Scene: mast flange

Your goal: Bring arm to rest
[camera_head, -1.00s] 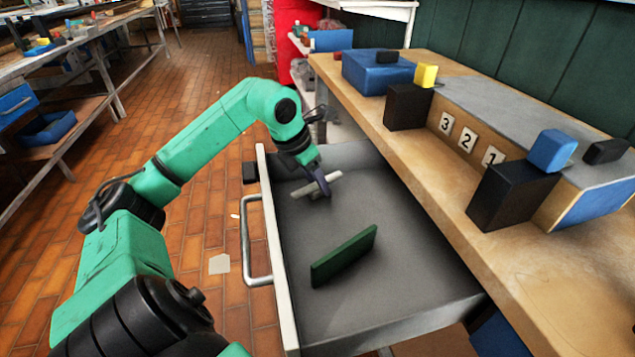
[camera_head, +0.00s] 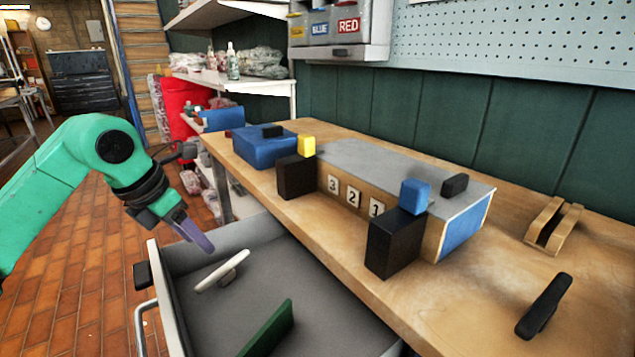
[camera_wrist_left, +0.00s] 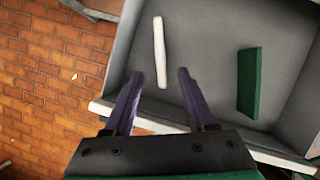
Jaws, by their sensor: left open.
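My left arm is green and comes in from the left in the head view. Its gripper (camera_head: 188,232) has purple fingers and hangs above the left rim of the open drawer (camera_head: 172,300). In the left wrist view the gripper (camera_wrist_left: 157,90) is open, with nothing between its two fingers. A white bar (camera_head: 221,271) lies in the drawer, apart from the fingers; it also shows ahead of them in the left wrist view (camera_wrist_left: 160,50). My right gripper is not in view.
A green plate (camera_head: 268,330) stands in the drawer. The workbench (camera_head: 330,245) carries a blue box (camera_head: 262,150), black blocks (camera_head: 392,243), a yellow cube (camera_head: 306,146), a blue cube (camera_head: 414,196) and a numbered grey-topped box (camera_head: 390,165). Brick floor (camera_head: 70,270) is open at left.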

